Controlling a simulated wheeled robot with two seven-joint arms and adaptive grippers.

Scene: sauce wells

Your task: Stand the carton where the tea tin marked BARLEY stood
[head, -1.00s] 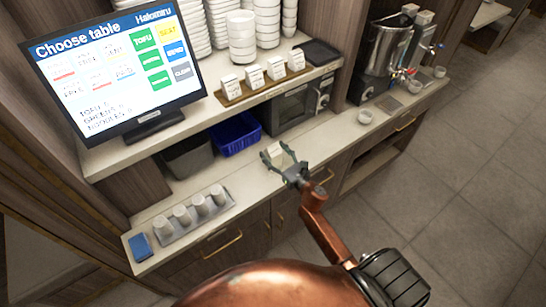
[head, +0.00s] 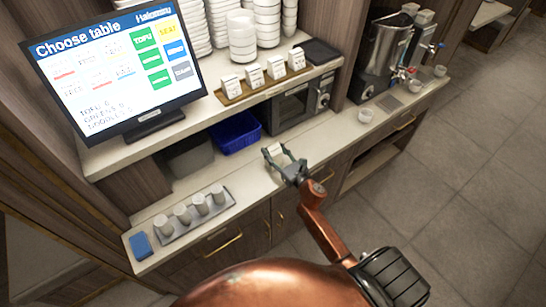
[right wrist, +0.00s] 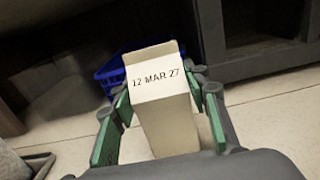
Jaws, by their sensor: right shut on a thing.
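The carton (head: 274,149) is small, white and gable-topped, on or just above the lower counter's front part. In the right wrist view the carton (right wrist: 166,105) shows the print "12 MAR 27" on its top and stands between the green-padded fingers. My right gripper (head: 279,156) is shut on it. I cannot tell if its base touches the counter. Several white containers with small labels (head: 253,76) stand in a row on a wooden tray (head: 234,98) on the upper shelf. Their labels are too small to read, so I cannot pick out BARLEY. My left gripper is not in view.
A blue bin (head: 236,134) and a dark oven (head: 291,107) sit behind the gripper, under the shelf. A grey tray (head: 168,236) of several cups and a blue item (head: 141,246) are at the left. A screen (head: 115,65) stands on the shelf.

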